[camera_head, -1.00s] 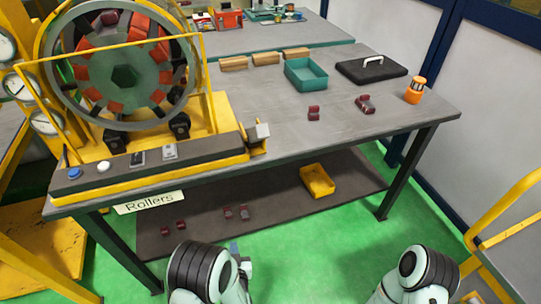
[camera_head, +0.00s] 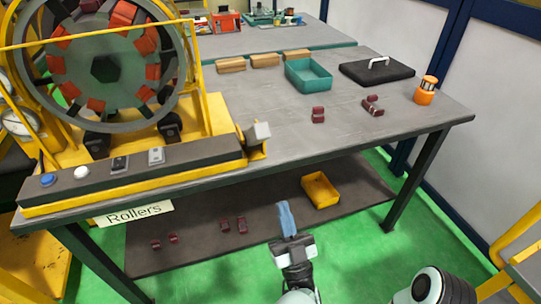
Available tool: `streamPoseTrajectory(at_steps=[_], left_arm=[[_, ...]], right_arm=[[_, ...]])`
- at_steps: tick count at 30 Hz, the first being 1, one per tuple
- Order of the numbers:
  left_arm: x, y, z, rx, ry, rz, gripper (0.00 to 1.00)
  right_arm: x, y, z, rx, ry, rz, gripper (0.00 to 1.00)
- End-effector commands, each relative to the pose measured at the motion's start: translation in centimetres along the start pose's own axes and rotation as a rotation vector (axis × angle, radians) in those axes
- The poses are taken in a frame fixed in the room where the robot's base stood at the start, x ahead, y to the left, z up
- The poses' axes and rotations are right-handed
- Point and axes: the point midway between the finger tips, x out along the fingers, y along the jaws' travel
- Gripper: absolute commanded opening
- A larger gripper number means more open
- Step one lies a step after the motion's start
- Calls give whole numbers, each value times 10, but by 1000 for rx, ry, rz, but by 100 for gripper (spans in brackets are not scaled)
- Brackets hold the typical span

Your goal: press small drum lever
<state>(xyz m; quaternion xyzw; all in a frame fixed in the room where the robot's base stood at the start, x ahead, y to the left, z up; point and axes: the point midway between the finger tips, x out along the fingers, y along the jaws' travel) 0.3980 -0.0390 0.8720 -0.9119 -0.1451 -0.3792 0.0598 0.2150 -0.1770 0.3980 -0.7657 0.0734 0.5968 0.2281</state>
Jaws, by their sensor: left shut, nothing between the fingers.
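The large drum (camera_head: 100,65) with red-orange segments stands in a yellow frame at the left of the table. Its dark control panel (camera_head: 205,155) runs along the front edge, with a blue button (camera_head: 48,180), a white button (camera_head: 81,173) and two small switch-like parts, one dark (camera_head: 119,164) and one light (camera_head: 156,156). I cannot tell which part is the small drum lever. My left gripper (camera_head: 286,210) is shut and empty, in front of the table and right of the panel. My right gripper is out of view.
The grey tabletop (camera_head: 270,105) has clear room right of the panel. A teal bin (camera_head: 308,76), a black case (camera_head: 377,72), dark red pieces (camera_head: 318,115) and an orange object (camera_head: 426,91) lie there. A yellow bin (camera_head: 320,190) sits on the lower shelf.

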Motion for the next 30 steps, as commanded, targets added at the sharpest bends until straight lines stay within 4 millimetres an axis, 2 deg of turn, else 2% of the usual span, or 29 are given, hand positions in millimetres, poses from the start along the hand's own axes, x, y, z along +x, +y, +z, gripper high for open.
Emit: streamPoseTrajectory(at_steps=[5,8,21,25,30], left_arm=[[13,-1,1,0,-3,-3,0],[30,-2,0,0,-2,-6,0],[117,0,1,-1,0,-2,0],[131,0,1,-1,-1,0,0],[139,0,1,1,-1,1,0]], right_arm=[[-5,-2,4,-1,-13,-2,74],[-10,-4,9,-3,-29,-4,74],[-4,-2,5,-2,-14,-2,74],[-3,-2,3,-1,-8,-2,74],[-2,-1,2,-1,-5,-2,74]])
